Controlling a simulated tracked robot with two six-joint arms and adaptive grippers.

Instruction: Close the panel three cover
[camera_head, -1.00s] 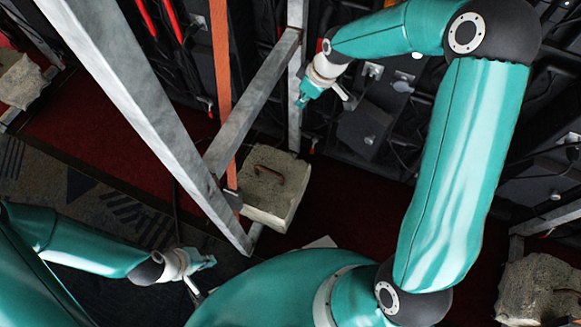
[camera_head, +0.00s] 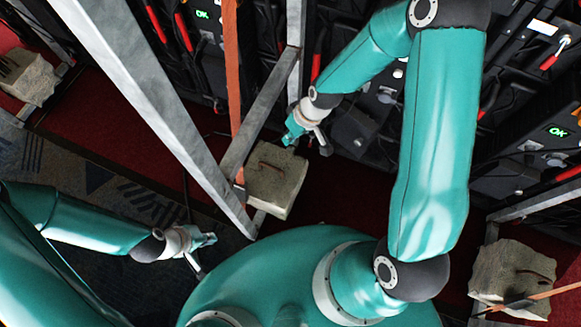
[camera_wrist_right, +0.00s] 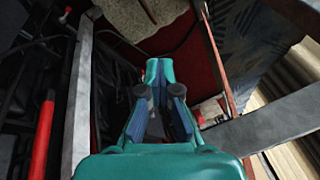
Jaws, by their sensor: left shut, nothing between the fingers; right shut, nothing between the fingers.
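The black backs of the video wall panels run along the top and right in the head view. A dark grey plate-like part (camera_head: 352,127) on one panel is just right of my right gripper; I cannot tell whether it is the panel three cover. My right gripper (camera_head: 291,134) is shut and empty, beside the metal frame and above a concrete block. In the right wrist view its shut fingers (camera_wrist_right: 164,80) hold nothing, and a dark panel with cables lies to the left. My left gripper (camera_head: 210,240) is shut and empty over the dark floor at lower left.
Grey metal struts (camera_head: 150,105) and an orange strap (camera_head: 233,70) stand close to my right gripper. Concrete blocks (camera_head: 276,184) sit on the frame feet, another at right (camera_head: 510,275). Red cable handles (camera_head: 183,32) and green OK displays (camera_head: 558,132) are on the panels.

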